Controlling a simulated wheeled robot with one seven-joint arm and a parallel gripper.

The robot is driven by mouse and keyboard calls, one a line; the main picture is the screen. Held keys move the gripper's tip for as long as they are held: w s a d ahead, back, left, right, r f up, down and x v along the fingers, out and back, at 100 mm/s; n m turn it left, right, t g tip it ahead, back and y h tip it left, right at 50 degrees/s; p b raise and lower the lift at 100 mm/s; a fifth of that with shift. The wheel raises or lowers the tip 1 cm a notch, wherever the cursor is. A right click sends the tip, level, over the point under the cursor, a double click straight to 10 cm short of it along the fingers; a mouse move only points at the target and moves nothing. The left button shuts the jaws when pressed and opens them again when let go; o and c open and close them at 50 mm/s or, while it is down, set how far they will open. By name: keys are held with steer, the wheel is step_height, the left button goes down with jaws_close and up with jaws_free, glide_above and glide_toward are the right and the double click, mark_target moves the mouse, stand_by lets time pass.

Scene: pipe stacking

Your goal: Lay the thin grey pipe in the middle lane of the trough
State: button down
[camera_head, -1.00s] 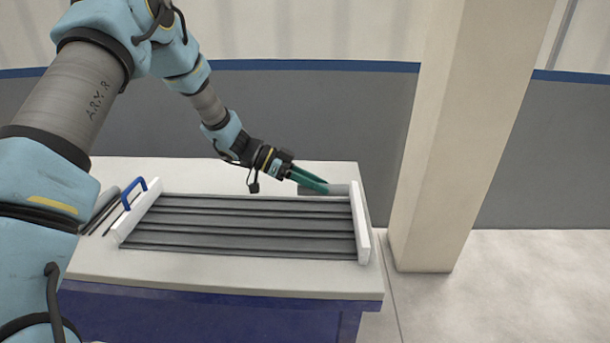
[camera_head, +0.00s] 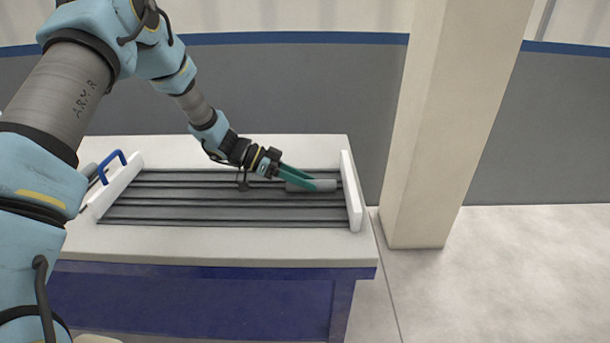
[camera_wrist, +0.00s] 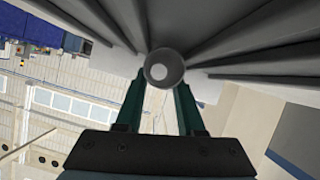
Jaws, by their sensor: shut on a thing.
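My gripper (camera_head: 303,181) has green fingers and is shut on the thin grey pipe (camera_head: 326,185). The pipe lies crosswise in the picture at the right end of the trough (camera_head: 200,210), over its rear half. Whether it touches the lanes or is held just above them, I cannot tell. In the wrist view the pipe (camera_wrist: 165,68) shows end-on as a round hollow ring between the two green fingers. The trough has several dark grey lanes running left to right between two white end walls. The fingers hide part of the pipe.
The right end wall (camera_head: 351,190) stands close to the pipe's right end. A blue handle (camera_head: 108,166) is at the left end wall, with grey pipes (camera_head: 88,174) beyond it. A beige pillar (camera_head: 435,130) stands right of the table.

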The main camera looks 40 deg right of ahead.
steer(key=shift+f, duration=0.3)
steer(key=shift+c, duration=2.2)
jaws_free()
steer(key=b+v, duration=0.1)
steer(key=v, duration=1)
steer(key=shift+s, duration=0.1)
steer(key=shift+d, duration=0.1)
